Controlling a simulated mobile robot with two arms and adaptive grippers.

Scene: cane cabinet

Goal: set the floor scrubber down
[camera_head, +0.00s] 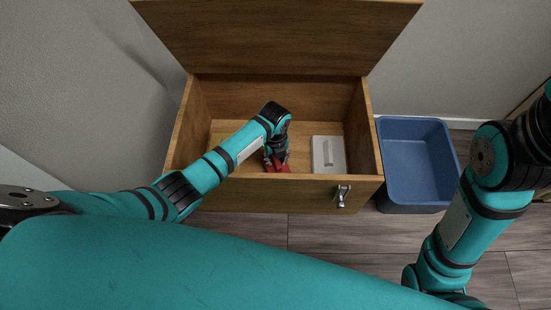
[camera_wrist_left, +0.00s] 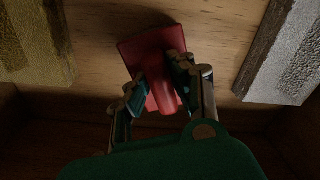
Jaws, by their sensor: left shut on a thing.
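The floor scrubber (camera_head: 278,167) shows as a red block inside the wooden cabinet. In the left wrist view the red scrubber (camera_wrist_left: 147,50) has a flat plate and a raised handle. My left gripper (camera_head: 277,157) reaches down into the cabinet and is shut on the handle; its fingers (camera_wrist_left: 160,98) lie on both sides of it. The plate is close over the cabinet floor; I cannot tell whether it touches. My right arm hangs at the right of the head view, with its gripper out of frame.
The cabinet (camera_head: 265,196) has its lid (camera_head: 280,35) raised. A white block with a handle (camera_head: 328,155) lies right of the scrubber. A yellowish block (camera_wrist_left: 30,40) lies on the left in the wrist view. A blue bin (camera_head: 418,170) stands right of the cabinet.

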